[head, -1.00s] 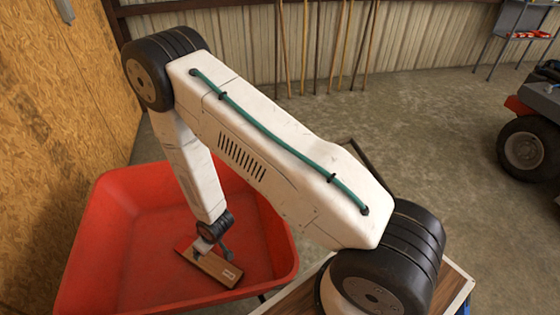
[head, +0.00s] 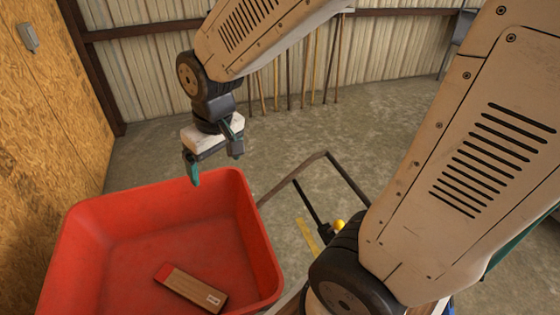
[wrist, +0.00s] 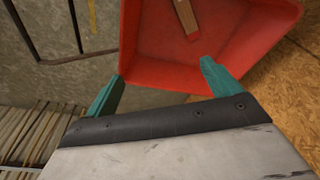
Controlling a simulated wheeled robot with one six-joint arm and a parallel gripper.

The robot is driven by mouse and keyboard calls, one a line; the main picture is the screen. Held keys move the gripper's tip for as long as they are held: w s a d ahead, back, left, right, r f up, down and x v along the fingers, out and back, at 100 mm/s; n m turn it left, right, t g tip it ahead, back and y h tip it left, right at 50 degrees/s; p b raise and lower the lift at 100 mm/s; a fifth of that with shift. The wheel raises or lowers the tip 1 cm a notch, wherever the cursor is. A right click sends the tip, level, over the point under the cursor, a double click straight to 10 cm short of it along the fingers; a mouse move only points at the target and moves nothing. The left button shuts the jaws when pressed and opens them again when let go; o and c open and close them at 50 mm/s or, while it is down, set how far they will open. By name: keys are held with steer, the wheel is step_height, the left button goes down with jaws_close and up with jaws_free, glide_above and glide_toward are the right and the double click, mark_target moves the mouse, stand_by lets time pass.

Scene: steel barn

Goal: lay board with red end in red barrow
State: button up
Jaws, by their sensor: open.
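The wooden board (head: 196,289) lies flat on the floor of the red barrow (head: 100,225), its red end toward the upper left and a pale label near the other end. My gripper (head: 215,167) is open and empty, above the barrow's far rim and well clear of the board. In the wrist view, the open fingers (wrist: 160,76) point toward the barrow (wrist: 245,35). Part of the board (wrist: 186,16) shows there at the top edge, cut off by the picture.
An OSB wall (head: 35,130) stands to the left of the barrow. Several poles (head: 300,75) lean on the metal wall behind. A dark bent bar (head: 290,180) and a yellow strip (head: 307,236) show to the right. Concrete floor beyond the barrow is clear.

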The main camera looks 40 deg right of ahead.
steer(key=s+d+r, duration=0.1)
steer(key=s+r, duration=0.3)
steer(key=s, duration=0.4)
steer(key=s+d+r+m+g, duration=0.1)
steer(key=s+d+r, duration=0.1)
steer(key=s, duration=0.6)
steer(key=shift+s+r, duration=0.2)
steer(key=shift+r, duration=0.7)
